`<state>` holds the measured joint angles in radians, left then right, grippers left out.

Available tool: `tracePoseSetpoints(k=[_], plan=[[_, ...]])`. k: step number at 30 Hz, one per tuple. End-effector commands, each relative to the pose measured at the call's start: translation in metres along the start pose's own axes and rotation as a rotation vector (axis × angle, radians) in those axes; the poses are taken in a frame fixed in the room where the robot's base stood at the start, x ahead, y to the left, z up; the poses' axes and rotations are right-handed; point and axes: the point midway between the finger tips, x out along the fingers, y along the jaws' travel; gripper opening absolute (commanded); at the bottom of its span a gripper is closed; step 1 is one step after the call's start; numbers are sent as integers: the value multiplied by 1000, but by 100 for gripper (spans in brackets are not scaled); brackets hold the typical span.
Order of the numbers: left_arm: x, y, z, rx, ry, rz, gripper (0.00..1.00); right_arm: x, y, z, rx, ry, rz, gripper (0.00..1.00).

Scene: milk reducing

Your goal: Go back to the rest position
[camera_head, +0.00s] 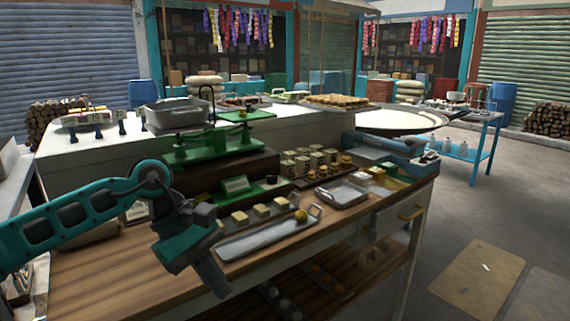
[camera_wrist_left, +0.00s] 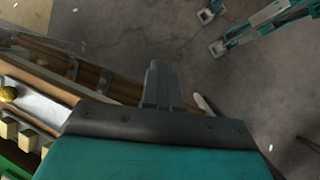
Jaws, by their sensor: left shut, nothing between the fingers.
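My left gripper (camera_head: 217,281) hangs over the front edge of the wooden counter (camera_head: 120,275), pointing down, with its teal arm coming in from the left. Its fingers are together and hold nothing. In the left wrist view the closed grey fingers (camera_wrist_left: 160,78) point out over the grey floor, past the counter edge. My right gripper does not show in these views.
A green scale (camera_head: 215,150) stands behind the tray. A smaller metal tray (camera_head: 343,194) and rows of sweets (camera_head: 310,162) sit further right. A wide pan (camera_head: 400,121) is at the back right. The lower shelf holds round items. Open floor (camera_head: 455,215) lies right of the counter.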

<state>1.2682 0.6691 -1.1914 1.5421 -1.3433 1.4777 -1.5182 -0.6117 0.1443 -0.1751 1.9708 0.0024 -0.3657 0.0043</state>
Motion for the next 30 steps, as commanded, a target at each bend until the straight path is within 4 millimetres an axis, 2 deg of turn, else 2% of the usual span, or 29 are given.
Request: tracePoseSetpoints(k=[1,3,6,9,13,16,19,23,26,27,29,30], plan=[[22,5,19,-52,-108,38,0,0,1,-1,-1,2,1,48],[43,13,46,-149,-267,98,0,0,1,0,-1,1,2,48],[63,26,85,-326,-516,172,0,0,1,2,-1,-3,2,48],[71,38,114,-538,-768,225,0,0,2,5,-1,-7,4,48],[68,51,131,-853,-1096,261,0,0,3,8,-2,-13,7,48],[63,57,127,-1120,-1347,266,0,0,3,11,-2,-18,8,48],[61,56,108,-1402,-1595,250,0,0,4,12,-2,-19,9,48],[68,42,67,-1785,-1912,207,0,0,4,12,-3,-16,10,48],[84,17,29,-2085,-2153,158,0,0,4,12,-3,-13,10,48],[93,3,14,2189,2235,-135,0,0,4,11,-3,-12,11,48],[110,-21,-9,2047,2057,-88,0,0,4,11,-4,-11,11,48],[122,-40,-22,1947,1942,-59,0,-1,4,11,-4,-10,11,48]])
